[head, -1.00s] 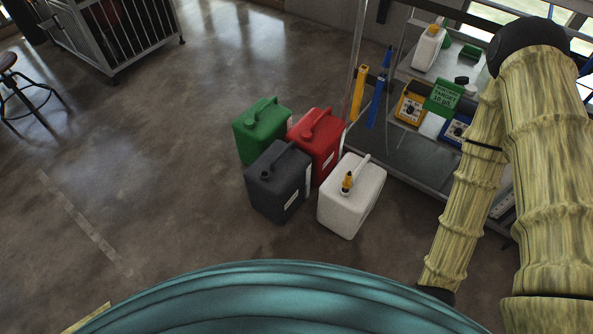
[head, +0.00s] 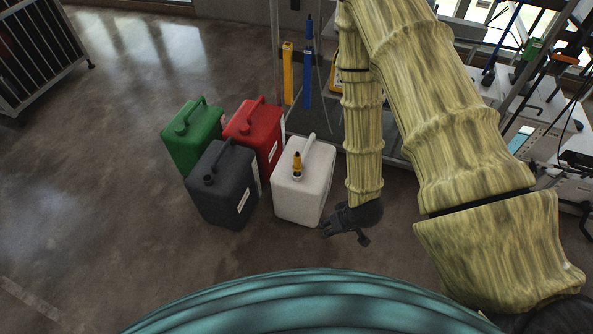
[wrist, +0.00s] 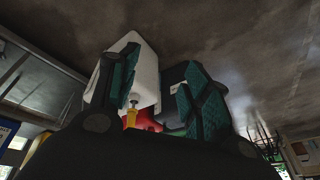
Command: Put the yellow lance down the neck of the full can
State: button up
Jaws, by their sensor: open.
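My gripper (head: 345,237) is open and empty, just right of the white can, apart from the lance. In the wrist view, the white can (wrist: 145,75) and dark can (wrist: 178,74) show beyond my spread fingers; a yellow piece (wrist: 131,118), probably the lance, shows between them.
A yellow sleeve (head: 288,70) and a blue one (head: 308,80) hang on the rack behind the cans; a blue lance's top rises from the blue one. Bench equipment (head: 530,135) stands at right. Floor left of the cans is clear.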

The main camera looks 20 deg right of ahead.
jog(key=w+f+n+t+y+b, duration=0.1)
jog(key=w+f+t+b, duration=0.15)
jog(key=w+b, duration=0.5)
jog(key=w+f+n+t+y+b, duration=0.1)
jog(key=w+f+b, duration=0.2)
jog(key=w+b, duration=0.5)
jog(key=n+t+y+b, duration=0.2)
jog(key=n+b, duration=0.1)
jog(key=b, duration=1.2)
send_near(300, 161)
jog(key=f, duration=0.1)
jog(key=b+x, duration=0.4)
jog(key=x, duration=0.2)
jog(key=shift+w+a, duration=0.15)
jog(key=shift+w, duration=0.1)
jog(key=shift+w+a, duration=0.15)
jog(key=shift+w, duration=0.15)
jog(key=shift+p+x, duration=0.5)
jog(key=shift+x, duration=1.45)
jog(key=shift+p, duration=0.6)
jog(key=shift+c, duration=0.4)
grip_shut()
